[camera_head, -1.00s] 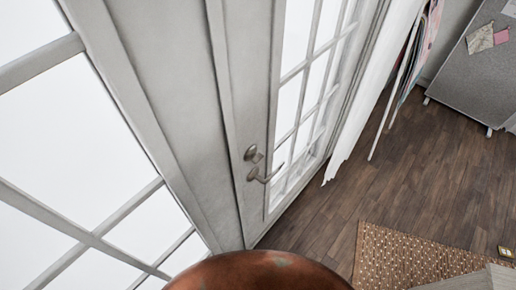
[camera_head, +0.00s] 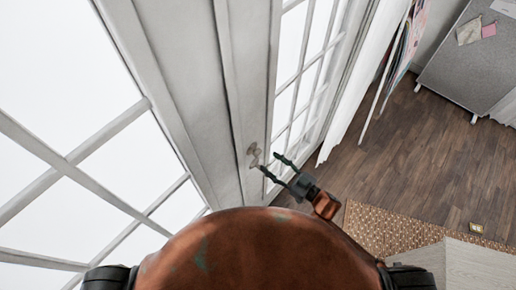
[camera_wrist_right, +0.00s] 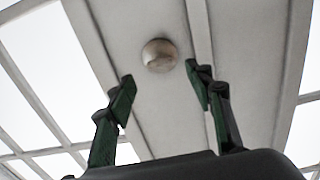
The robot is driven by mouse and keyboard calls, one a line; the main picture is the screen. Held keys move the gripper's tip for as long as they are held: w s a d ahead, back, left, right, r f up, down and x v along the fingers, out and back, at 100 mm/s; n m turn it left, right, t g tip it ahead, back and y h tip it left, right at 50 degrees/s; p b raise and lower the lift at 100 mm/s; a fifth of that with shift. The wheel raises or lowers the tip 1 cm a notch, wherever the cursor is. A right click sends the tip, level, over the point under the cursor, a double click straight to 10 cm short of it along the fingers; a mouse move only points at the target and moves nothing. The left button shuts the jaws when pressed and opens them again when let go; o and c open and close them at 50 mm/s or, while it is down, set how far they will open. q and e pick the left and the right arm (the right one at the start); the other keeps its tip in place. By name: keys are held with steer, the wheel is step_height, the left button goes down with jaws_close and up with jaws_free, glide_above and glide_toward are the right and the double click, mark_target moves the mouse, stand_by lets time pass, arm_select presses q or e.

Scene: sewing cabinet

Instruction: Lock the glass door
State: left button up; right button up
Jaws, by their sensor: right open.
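The white-framed glass door (camera_head: 258,75) stands upright at centre in the head view. A small round metal lock (camera_head: 252,149) sits on its frame. The lever handle just below it is mostly hidden by my right gripper. My right gripper (camera_head: 269,162) is open and empty, its two dark fingers pointing at the door near the lock. In the right wrist view, a round metal knob (camera_wrist_right: 160,55) on the door frame shows just beyond and between the open fingertips of the right gripper (camera_wrist_right: 160,74), apart from them. My left gripper is not in view.
White-framed window panes (camera_head: 75,120) fill the left. A white curtain (camera_head: 350,110) hangs right of the door. A woven rug (camera_head: 385,228) and a pale grey surface (camera_head: 475,268) lie at lower right. A grey board (camera_head: 470,65) stands at back right.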

mark_target(258, 153)
steer(key=p+x, duration=0.1)
steer(key=x, duration=0.6)
steer(key=shift+w+a, duration=0.25)
steer(key=shift+c, duration=0.3)
steer(key=c, duration=1.1)
